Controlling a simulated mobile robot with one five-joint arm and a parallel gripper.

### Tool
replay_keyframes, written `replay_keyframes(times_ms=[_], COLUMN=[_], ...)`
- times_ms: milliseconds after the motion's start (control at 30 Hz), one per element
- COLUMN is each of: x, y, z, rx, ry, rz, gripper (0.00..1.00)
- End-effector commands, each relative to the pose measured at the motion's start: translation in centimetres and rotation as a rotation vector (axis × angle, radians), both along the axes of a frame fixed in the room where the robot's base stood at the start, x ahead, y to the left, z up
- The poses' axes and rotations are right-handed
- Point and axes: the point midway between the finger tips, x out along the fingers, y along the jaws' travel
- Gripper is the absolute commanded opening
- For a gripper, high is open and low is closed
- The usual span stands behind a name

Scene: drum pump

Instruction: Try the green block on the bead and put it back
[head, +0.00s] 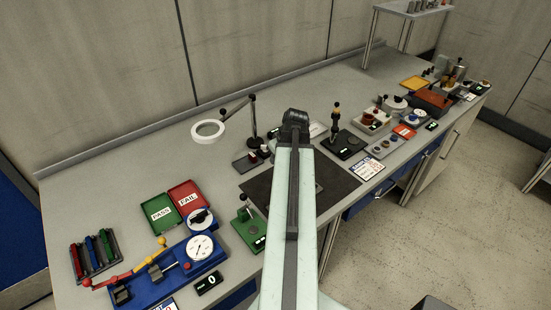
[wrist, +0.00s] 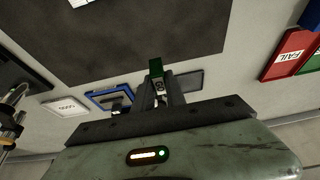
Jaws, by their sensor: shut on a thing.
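The green block (wrist: 156,65) shows in the wrist view at the tip of my gripper (wrist: 160,88). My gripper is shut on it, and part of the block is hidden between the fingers. The dark mat (wrist: 140,30) lies beyond the block in this view. In the head view my arm covers part of the dark mat (head: 258,190), and neither my gripper nor the block can be made out there. I cannot pick out the bead in either view.
Green PASS tray (head: 160,226) and red FAIL tray (head: 186,190) lie left of my arm. A blue gauge fixture (head: 178,284) is at the front left. A ring magnifier (head: 208,130) stands behind the mat. Several small instruments crowd the bench's right. Bare bench (head: 110,160) shows at the back left.

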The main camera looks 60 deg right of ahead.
Motion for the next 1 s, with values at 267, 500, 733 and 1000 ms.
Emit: replay_keyframes(times_ms=[267,500,733,1000], x=[1.7,6.2,8.3,7.9], y=[-2.8,-12.2,-18.7,-19.9], z=[-0.1,-0.1,-0.1,-0.1], rx=[-0.002,-0.002,0.000,0.000], ry=[0.002,0.002,0.000,0.000], rz=[0.016,0.024,0.013,0.001], gripper=[0.00,0.00,0.00,0.00])
